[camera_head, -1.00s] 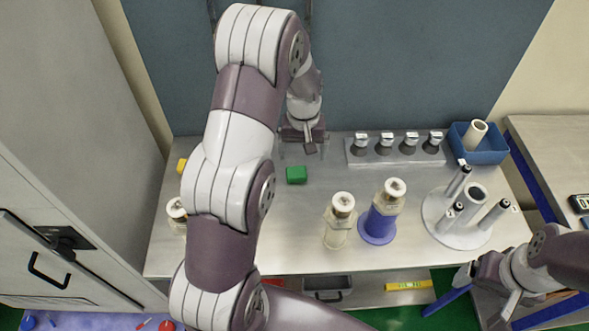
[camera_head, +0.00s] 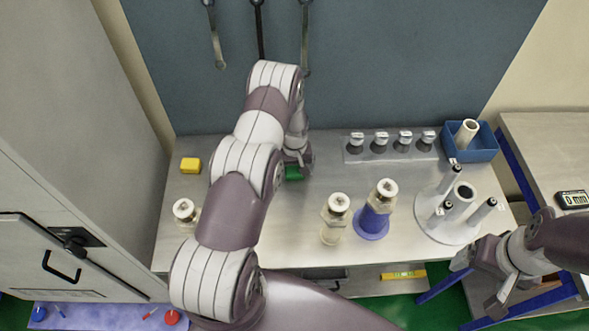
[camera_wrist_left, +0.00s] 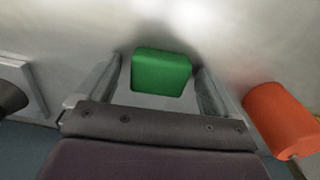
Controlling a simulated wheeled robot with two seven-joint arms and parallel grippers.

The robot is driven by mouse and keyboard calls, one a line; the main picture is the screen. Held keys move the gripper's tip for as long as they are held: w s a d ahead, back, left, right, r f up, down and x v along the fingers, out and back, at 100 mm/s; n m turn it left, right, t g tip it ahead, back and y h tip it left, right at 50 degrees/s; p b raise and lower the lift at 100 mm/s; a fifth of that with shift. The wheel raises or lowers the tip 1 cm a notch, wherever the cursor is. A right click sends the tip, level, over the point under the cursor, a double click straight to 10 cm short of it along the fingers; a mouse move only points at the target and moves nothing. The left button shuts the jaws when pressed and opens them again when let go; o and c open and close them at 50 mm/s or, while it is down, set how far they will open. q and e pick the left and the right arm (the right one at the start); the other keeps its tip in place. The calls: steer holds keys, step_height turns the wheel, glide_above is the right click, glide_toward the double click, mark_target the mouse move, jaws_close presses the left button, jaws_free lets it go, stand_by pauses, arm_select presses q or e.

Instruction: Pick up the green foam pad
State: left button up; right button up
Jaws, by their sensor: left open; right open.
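The green foam pad (camera_head: 293,173) lies on the metal bench, partly hidden by my left gripper in the head view. In the left wrist view the green pad (camera_wrist_left: 161,71) shows between the two fingers of my left gripper (camera_wrist_left: 158,80), with a gap to the finger on each side. My left gripper (camera_head: 296,170) is open over the pad, pointing down; its fingertips are mostly hidden in the head view. My right gripper (camera_head: 478,283) is open and empty at the lower right, away from the pad.
A yellow block (camera_head: 191,165) sits on the bench at the left. An orange cylinder (camera_wrist_left: 281,119) lies close to the left gripper in the wrist view. A rack of several metal knobs (camera_head: 390,150), a blue bin (camera_head: 484,153) and a white pegged stand (camera_head: 447,228) stand to the right.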

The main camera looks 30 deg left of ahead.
arm_select(q)
steer(key=shift+d, duration=0.1)
steer(key=c, duration=1.1)
steer(key=shift+r+b, duration=0.55)
steer(key=shift+r, duration=0.1)
steer(key=r, duration=0.1)
steer(key=r+b, duration=0.1)
steer(key=shift+w+d+r+b, duration=0.25)
steer(key=shift+w+r+b, duration=0.05)
steer(key=shift+r+b, duration=0.1)
steer(key=shift+w+d+r+b, duration=0.7)
steer(key=shift+w+d+r, duration=0.4)
steer(key=shift+d, duration=0.4)
steer(key=shift+w+d+r+b, duration=0.65)
steer(key=shift+w+d+r, duration=0.3)
steer(key=shift+d+r, duration=0.45)
steer(key=shift+w+d+r+b, duration=0.7)
steer(key=shift+w+d+r, duration=0.35)
steer(key=shift+d, duration=0.55)
